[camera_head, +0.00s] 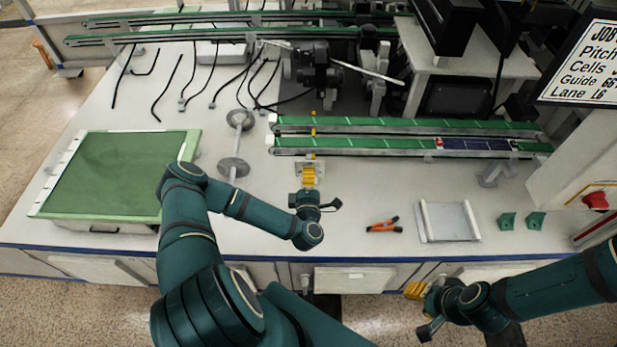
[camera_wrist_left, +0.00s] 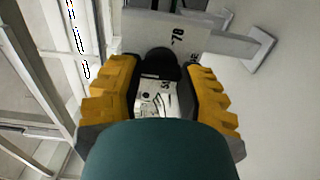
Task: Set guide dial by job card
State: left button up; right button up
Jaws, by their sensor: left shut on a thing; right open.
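The job card (camera_head: 585,65) is at the top right of the head view, partly cut off; its lines read Pitch, Cells, Guide and Lane L6, and the Guide number looks like 66 but is not clear. My left gripper (camera_head: 309,176) is at the front of the green belts. In the left wrist view its yellow fingers (camera_wrist_left: 160,95) are shut around the black guide dial knob (camera_wrist_left: 158,66). Behind the knob is a pale scale plate (camera_wrist_left: 185,38) with a mark like 70. The dial is hidden by my gripper in the head view. My right gripper (camera_head: 418,300) is open and empty in front of the table edge.
Two green conveyor belts (camera_head: 370,143) run behind my left gripper, with dark blue cells at right. Orange-handled pliers (camera_head: 383,225), a grey tray (camera_head: 449,237) and green blocks (camera_head: 507,220) lie on the front right. A green mat (camera_head: 110,170) is at left.

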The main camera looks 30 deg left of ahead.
pick_arm(q)
jog(key=shift+r, duration=0.1)
dwell(0.3)
jog(key=o, duration=1.2)
jog(key=v, duration=1.2)
jog(key=shift+a, duration=0.1)
